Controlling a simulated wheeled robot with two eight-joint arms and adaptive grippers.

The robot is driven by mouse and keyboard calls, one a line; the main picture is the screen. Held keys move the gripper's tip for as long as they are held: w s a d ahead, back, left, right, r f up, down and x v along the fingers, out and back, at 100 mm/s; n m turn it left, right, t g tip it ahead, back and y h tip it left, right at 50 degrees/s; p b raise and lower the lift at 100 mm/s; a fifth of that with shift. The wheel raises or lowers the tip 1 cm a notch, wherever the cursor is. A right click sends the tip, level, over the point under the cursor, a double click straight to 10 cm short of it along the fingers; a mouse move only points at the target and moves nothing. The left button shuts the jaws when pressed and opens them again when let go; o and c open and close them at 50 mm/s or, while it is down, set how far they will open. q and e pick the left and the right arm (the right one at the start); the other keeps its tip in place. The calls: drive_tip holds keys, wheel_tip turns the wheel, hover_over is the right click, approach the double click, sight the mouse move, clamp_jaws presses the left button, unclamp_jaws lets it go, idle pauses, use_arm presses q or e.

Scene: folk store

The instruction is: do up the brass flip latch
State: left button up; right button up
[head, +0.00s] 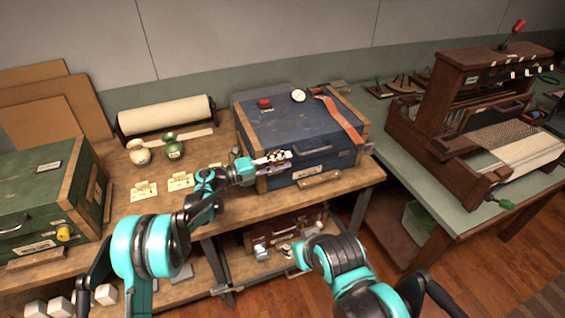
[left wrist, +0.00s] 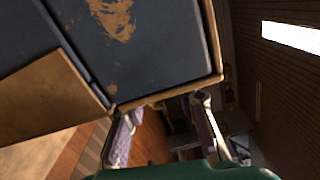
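The blue chest (head: 290,125) with wooden corner trim stands shut on the wooden bench. I cannot make out the brass flip latch in either view; my left gripper covers part of the chest front. My left gripper (head: 280,160) is at the front left of the chest, near the lid line. In the left wrist view its two purple-padded fingers (left wrist: 162,130) are spread apart with nothing visible between them. The chest's worn blue surface (left wrist: 140,45) and edge fill the upper left there. My right gripper (head: 286,250) is low, before the bench; its fingers are too small to read.
A green chest (head: 45,195) stands at the left. Two small vases (head: 174,148), label cards (head: 180,182) and a paper roll (head: 165,115) share the bench. A dark red case (head: 285,228) is on the lower shelf. A loom (head: 470,110) stands on the right table.

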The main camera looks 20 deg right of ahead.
use_arm(q)
drive_tip(key=shift+f, duration=0.1)
drive_tip(key=a, duration=1.2)
drive_tip(key=shift+s, duration=0.25)
